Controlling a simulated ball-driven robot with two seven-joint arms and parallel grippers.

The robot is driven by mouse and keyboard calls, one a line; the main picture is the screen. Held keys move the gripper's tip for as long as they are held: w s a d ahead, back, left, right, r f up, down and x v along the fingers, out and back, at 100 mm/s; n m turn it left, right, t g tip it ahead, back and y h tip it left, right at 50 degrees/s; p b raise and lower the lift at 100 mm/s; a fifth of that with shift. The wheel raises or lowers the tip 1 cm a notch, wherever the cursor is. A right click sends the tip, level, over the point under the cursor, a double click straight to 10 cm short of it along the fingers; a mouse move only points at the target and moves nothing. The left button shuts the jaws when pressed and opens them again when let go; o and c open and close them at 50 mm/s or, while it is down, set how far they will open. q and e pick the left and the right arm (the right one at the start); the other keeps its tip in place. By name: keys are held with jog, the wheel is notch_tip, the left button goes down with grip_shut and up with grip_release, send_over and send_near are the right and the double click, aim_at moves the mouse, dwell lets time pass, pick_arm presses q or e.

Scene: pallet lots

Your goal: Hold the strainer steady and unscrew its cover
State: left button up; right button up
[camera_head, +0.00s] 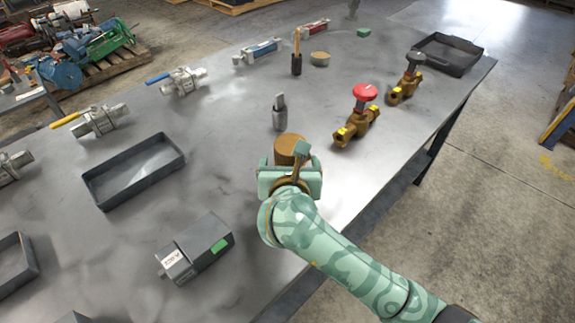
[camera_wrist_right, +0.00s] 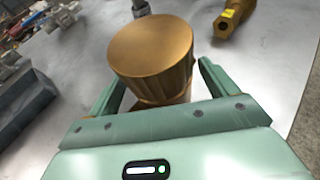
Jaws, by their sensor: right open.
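A brass-brown round piece with a flat top and fluted side, seemingly the strainer's cover (camera_head: 290,147), stands upright near the table's front right edge. The cover also shows large in the right wrist view (camera_wrist_right: 152,48). A narrower part under it, perhaps the strainer body (camera_wrist_right: 165,96), is mostly hidden by my gripper. My right gripper (camera_head: 290,172) is open, with one finger on each side of the piece; it also shows in the right wrist view (camera_wrist_right: 157,82). Gaps show beside the cover, so it is not clamped. My left gripper is not in view.
A brass valve with a red handwheel (camera_head: 364,94) and another brass valve (camera_head: 405,80) stand to the right. A grey upright tool (camera_head: 279,112) is just behind. A dark tray (camera_head: 88,182) and a grey box (camera_head: 196,248) lie left. Bare table lies between.

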jog(key=shift+s+r, duration=0.2)
jog(key=shift+s+d+r, duration=0.15)
jog(key=shift+s, duration=0.1)
jog(key=shift+c, duration=0.9)
jog(key=c, duration=0.6)
jog(key=shift+w, duration=0.1)
jog(key=c, duration=0.5)
jog(key=shift+c, duration=1.2)
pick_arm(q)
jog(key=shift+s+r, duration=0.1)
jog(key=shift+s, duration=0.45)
pick_arm(e)
jog(key=shift+r, duration=0.15)
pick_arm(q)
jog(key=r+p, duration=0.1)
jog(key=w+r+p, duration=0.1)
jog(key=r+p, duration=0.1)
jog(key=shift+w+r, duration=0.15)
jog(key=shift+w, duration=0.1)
pick_arm(e)
notch_tip(320, 180, up, 10)
jog(key=shift+f, duration=0.2)
